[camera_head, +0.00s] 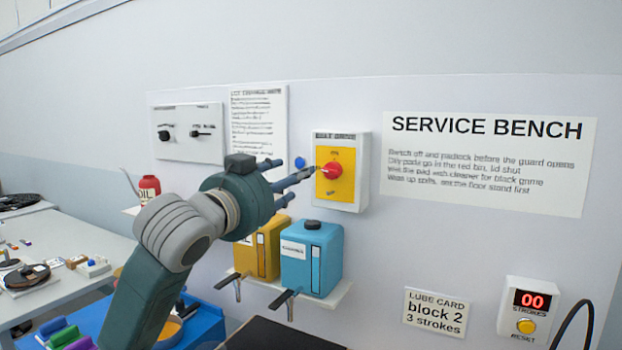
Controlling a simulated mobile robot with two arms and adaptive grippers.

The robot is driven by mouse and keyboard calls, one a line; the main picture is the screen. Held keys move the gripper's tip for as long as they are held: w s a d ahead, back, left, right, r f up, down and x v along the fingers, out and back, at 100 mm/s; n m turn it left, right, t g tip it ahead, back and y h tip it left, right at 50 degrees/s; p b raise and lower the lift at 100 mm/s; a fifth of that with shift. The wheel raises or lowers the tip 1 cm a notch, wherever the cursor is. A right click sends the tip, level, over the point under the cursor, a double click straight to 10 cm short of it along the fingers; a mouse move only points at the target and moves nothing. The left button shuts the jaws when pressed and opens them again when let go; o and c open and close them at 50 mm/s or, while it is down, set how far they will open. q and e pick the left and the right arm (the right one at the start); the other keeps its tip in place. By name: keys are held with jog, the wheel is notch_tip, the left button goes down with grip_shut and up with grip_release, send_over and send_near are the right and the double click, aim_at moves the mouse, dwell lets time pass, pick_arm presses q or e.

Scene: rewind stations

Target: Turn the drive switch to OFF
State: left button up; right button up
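The drive switch is a red knob (332,170) on a yellow plate (346,188) in a pale wall box (362,145). "ON" is printed above the knob, and a small, blurred mark sits below it. The knob's exact setting is hard to read. My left gripper (309,172) reaches up from the lower left, its dark fingertips close to the knob's left side. I cannot tell whether they touch it or how far apart they are. My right gripper is not in view.
A yellow jug (266,252) and a blue jug (311,262) with taps stand on a white shelf (337,296) below the switch. A wall panel with two black knobs (187,147) is at left. A stroke counter (530,310) is at lower right. A cluttered table (75,268) is at left.

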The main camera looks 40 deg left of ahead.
pick_arm(q)
jog(key=s+a+r+n+y+p, duration=0.1)
jog(key=s+a+r+n+y, duration=0.15)
jog(key=a+n, duration=0.3)
jog(key=n+h+p, duration=0.3)
jog(key=n+p, duration=0.1)
jog(key=n, duration=0.9)
send_near(328, 171)
jog(key=shift+h, duration=0.25)
jog(key=p+x, duration=0.4)
jog(key=x, duration=0.4)
jog(key=shift+w+a+r, duration=0.1)
jog(key=shift+w+a, duration=0.05)
jog(key=shift+w, duration=0.1)
jog(key=shift+w+a, duration=0.15)
jog(key=shift+w, duration=0.2)
jog(key=shift+c, duration=0.2)
